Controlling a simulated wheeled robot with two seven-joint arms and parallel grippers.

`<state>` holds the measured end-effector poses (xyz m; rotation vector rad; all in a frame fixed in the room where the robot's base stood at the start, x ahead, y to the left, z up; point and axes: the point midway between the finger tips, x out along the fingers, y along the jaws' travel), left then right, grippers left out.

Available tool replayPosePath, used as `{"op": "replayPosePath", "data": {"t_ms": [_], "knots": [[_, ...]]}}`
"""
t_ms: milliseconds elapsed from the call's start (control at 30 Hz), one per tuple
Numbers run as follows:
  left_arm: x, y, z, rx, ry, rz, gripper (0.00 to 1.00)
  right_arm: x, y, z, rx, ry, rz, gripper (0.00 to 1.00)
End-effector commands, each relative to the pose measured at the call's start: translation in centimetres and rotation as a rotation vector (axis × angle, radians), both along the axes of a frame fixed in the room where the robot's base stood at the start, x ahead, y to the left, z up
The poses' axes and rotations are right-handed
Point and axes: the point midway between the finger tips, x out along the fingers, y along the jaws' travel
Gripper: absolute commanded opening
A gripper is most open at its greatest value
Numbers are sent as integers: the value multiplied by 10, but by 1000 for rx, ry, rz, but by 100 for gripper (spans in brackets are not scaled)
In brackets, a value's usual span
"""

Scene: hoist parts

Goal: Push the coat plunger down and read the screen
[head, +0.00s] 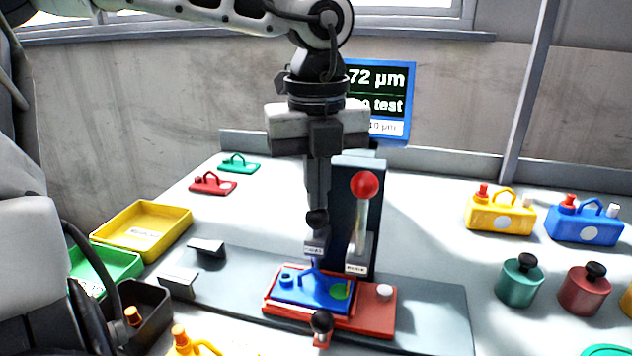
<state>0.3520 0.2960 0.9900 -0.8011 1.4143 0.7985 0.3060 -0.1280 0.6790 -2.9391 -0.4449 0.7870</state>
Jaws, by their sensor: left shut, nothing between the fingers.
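My left gripper (317,205) points straight down with its fingers shut and empty. Its tips are at the black knob of a plunger (317,218), whose pale labelled block (315,244) shows below; whether they touch is unclear. Beneath is a blue part (312,289) with a handle and a green spot, lying in a red holder (375,318). The screen (394,102) stands behind in a blue frame. My arm hides its left side; "72 µm", "o test" and, on a white strip, "0 µm" can be read. My right gripper is not in view.
A red-ball lever (365,186) stands right of the plunger before a dark post (343,200). A black knob (321,321) sticks out at the holder's front. Yellow (142,232) and green trays are left; jugs (500,215) and knobbed weights (520,281) are right.

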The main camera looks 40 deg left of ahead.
Motion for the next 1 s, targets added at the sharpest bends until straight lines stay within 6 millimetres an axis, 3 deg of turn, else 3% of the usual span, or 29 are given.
{"op": "replayPosePath", "data": {"t_ms": [133, 500, 1000], "knots": [[-2, 0, 7, -1, 10, 0, 0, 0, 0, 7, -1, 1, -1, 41], [-1, 0, 63, 1, 5, 0, 0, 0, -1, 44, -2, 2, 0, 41], [-1, 0, 63, 0, 4, 0, 0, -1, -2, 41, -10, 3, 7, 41]]}}
